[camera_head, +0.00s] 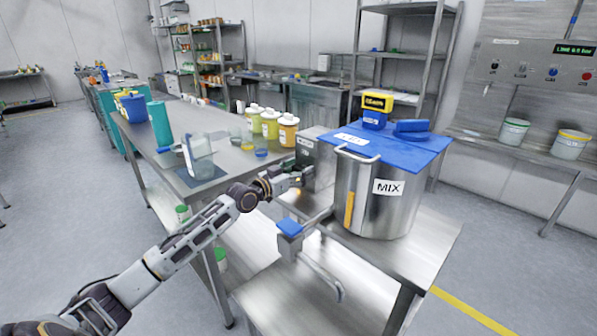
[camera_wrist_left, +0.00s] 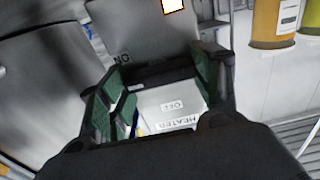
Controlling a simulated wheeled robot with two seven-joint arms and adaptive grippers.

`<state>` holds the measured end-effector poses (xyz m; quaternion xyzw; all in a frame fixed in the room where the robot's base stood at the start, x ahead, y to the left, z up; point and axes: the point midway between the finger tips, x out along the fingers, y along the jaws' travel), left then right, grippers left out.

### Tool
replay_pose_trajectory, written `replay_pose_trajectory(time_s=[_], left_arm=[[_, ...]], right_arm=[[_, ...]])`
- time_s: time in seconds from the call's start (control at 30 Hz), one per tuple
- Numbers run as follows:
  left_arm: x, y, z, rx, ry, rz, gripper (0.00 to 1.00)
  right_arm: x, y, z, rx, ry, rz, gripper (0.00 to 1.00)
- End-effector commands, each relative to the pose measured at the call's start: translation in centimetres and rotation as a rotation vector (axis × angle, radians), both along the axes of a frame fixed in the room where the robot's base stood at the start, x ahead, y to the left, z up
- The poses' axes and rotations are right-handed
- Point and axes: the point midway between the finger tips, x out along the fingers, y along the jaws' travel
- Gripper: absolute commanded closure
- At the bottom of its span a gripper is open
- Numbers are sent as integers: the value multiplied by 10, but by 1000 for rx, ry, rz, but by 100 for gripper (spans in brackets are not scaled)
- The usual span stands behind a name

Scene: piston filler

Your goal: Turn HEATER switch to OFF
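The heater control box (camera_head: 318,158) is a grey metal box beside the steel MIX pot in the head view. A glowing light (camera_wrist_left: 172,5) shows at the top of that view. My left gripper (camera_head: 300,178) is at the front of the box. In the wrist view its green-padded fingers (camera_wrist_left: 160,85) stand apart on both sides of the labelled panel. The switch knob is not clearly seen. My right gripper is out of view.
The MIX pot (camera_head: 378,205) with a blue lid stands right of the box. A blue-handled valve and outlet pipe (camera_head: 290,235) stick out below my left gripper. Bottles (camera_head: 270,124) and a jug (camera_head: 200,160) stand on the left table.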

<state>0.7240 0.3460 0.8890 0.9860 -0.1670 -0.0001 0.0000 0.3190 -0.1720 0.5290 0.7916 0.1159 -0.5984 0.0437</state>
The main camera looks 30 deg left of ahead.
Motion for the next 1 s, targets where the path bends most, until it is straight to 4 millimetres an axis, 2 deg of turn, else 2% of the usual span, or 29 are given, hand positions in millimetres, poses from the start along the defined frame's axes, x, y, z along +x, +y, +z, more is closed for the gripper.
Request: replay_pose_trajectory(time_s=[0.03,0.1,0.37,0.57,1.0], left_arm=[[0,0,0,0,0,0,53],[0,0,0,0,0,0,60],[0,0,0,-18,6,1,60],[0,0,0,-79,29,1,60],[1,2,1,-391,136,1,60]], right_arm=[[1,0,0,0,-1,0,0],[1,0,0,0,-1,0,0],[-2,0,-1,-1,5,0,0],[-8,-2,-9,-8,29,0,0],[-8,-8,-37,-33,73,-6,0]])
